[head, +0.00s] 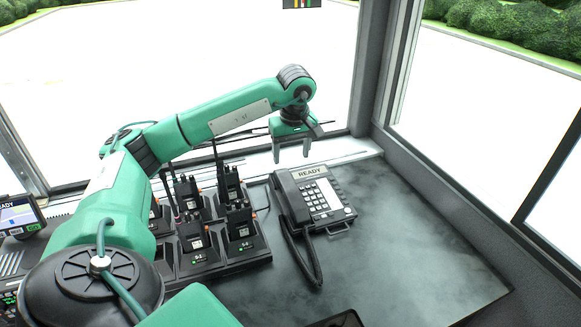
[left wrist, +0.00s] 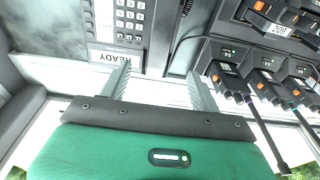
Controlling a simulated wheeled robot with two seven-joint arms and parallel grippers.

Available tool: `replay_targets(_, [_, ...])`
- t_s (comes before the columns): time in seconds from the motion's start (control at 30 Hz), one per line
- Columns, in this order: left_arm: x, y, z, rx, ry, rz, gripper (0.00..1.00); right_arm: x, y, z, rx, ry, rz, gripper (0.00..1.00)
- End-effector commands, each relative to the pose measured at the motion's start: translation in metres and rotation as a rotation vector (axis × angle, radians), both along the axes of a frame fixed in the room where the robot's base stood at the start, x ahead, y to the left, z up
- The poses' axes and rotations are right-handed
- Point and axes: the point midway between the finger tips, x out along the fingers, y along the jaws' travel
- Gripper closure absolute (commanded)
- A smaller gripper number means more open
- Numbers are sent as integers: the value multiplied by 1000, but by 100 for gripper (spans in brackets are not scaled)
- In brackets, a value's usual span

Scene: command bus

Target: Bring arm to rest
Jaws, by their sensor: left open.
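My left arm is green and reaches across the desk from the left in the head view. My left gripper (head: 292,148) hangs at its end with the fingers apart and pointing down, near the window sill and just beyond the telephone. In the left wrist view the two fingers of the left gripper (left wrist: 160,80) are spread with nothing between them. A black desk telephone (head: 318,197) with a READY display lies below and in front of the gripper. It also shows at the top of the left wrist view (left wrist: 128,20). My right gripper is not in view.
A charger rack (head: 215,262) with several handheld radios stands left of the telephone. The desk (head: 420,255) is clear at the right. Window posts (head: 366,75) and glass bound the desk at the back and right. A device with a screen (head: 20,215) is at the far left.

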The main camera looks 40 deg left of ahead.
Motion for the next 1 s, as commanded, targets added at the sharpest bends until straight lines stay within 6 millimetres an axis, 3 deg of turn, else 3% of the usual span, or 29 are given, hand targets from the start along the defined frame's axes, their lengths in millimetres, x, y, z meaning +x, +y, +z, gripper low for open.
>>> replay_targets(0.5, [-1,-2,20,-1,1,-1,37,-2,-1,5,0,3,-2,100])
replay_targets(0.8, [-1,-2,69,0,1,-1,37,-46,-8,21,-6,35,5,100])
replay_targets(1.0, [-1,-2,89,0,1,-1,37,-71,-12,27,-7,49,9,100])
